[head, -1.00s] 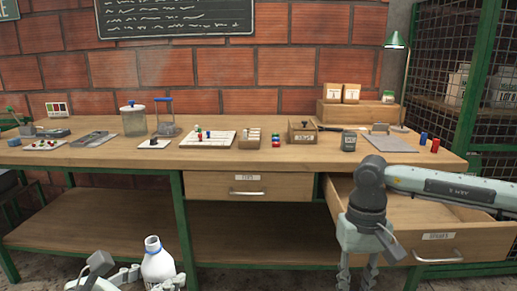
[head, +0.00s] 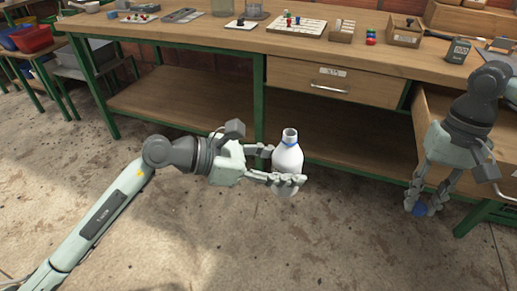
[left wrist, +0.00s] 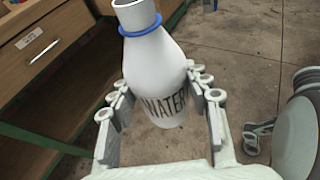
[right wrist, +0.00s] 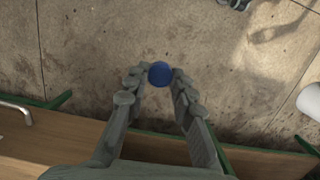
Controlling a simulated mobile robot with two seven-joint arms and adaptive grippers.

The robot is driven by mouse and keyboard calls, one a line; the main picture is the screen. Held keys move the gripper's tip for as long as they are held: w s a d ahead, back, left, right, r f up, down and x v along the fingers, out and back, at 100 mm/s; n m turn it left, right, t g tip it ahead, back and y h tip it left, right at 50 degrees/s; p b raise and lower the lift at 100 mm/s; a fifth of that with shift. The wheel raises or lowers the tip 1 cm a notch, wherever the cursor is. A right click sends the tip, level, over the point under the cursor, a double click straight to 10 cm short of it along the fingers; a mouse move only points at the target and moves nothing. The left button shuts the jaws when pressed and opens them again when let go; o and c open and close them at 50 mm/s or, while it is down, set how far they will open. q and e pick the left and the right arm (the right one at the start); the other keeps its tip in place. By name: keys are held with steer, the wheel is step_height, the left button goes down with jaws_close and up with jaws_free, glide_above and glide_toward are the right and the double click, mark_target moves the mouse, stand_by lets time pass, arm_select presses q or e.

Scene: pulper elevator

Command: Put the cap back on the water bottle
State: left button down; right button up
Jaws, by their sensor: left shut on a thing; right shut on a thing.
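The white water bottle (head: 288,157) is upright and uncapped, with a blue ring around its neck. My left gripper (head: 274,166) is shut on its body, in front of the workbench. In the left wrist view the bottle (left wrist: 155,70) shows the word WATER between the fingers, its mouth bare. My right gripper (head: 421,207) points down, to the right of the bottle and apart from it. It is shut on the blue cap (head: 420,211). In the right wrist view the cap (right wrist: 160,73) sits between the fingertips. The bottle's edge (right wrist: 311,95) shows at the right of that view.
The wooden workbench (head: 200,45) with green legs stands behind the grippers. Its open drawer (head: 428,108) is close to my right arm. A closed drawer (head: 330,82) is left of it. The floor (head: 330,245) between and below the grippers is clear.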

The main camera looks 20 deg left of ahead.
arm_select(q)
steer(key=d, duration=0.1)
steer(key=d+m+g, duration=0.1)
steer(key=d+m+g+h, duration=0.1)
steer(key=shift+s+d+f, duration=0.25)
steer(key=shift+s+d, duration=0.05)
arm_select(e)
steer(key=shift+a, duration=0.1)
steer(key=s+a+r+n, duration=0.1)
steer(key=a+r+n, duration=0.2)
steer(key=a+r, duration=1.6)
steer(key=a, duration=0.3)
steer(key=shift+s+a+n, duration=0.35)
steer(key=shift+a+n, duration=0.05)
steer(key=shift+f, duration=0.1)
steer(key=shift+f, duration=2)
